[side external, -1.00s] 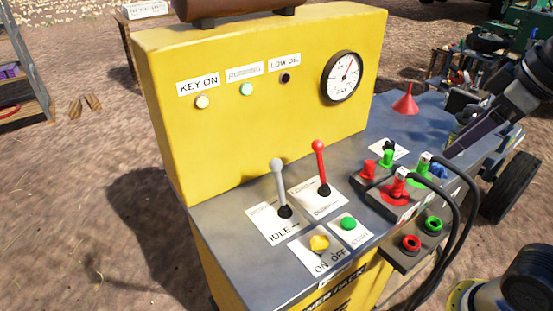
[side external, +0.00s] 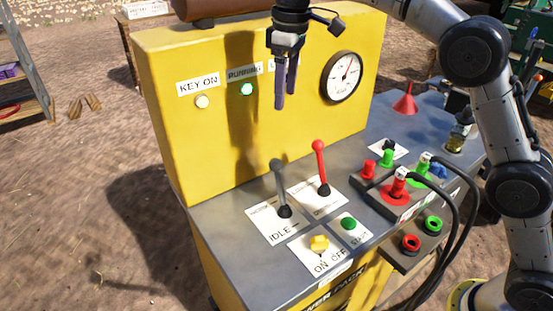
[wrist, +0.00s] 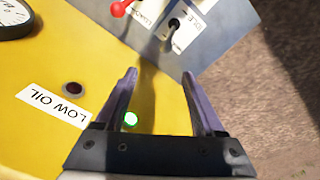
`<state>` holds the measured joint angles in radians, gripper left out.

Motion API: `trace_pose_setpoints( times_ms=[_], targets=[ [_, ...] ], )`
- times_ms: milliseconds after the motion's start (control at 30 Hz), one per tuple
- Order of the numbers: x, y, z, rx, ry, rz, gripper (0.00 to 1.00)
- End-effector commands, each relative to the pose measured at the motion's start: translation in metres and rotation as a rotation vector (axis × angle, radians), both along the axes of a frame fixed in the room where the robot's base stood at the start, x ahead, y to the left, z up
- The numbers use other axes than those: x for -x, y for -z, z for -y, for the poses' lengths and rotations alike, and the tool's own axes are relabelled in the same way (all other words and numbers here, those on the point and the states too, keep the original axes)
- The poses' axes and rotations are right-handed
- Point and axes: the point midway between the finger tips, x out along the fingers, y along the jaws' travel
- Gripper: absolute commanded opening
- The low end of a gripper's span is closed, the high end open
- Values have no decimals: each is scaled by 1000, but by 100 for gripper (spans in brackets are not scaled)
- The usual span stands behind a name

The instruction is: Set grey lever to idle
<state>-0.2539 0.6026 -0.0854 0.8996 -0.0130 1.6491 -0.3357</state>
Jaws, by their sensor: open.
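The grey lever (side external: 280,183) stands on the panel's white label marked IDLE (side external: 279,233), tilted slightly away from the IDLE word, toward the yellow back wall. In the wrist view the base of the grey lever (wrist: 174,24) shows near the top, beyond my fingertips. My gripper (side external: 285,88) is open and empty, fingers pointing down, above and behind the lever in front of the yellow wall. In the wrist view its two purple fingers (wrist: 165,100) stand apart with nothing between them.
The red lever (side external: 320,163) stands close to the right of the grey one. In front are a yellow ON/OFF knob (side external: 319,243) and green START button (side external: 348,223). Red and green hose couplings (side external: 398,185) are at right. The gauge (side external: 341,77) is on the wall.

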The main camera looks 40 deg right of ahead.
Motion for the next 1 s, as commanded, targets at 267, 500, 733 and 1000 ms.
trace_pose_setpoints(
  times_ms=[267,500,733,1000],
  targets=[
    [-8,46,-18,20,-28,-72,71],
    [-8,77,-17,20,-28,-73,71],
    [-8,123,-16,19,-27,-72,71],
    [-9,165,-16,20,-27,-71,71]
  ],
)
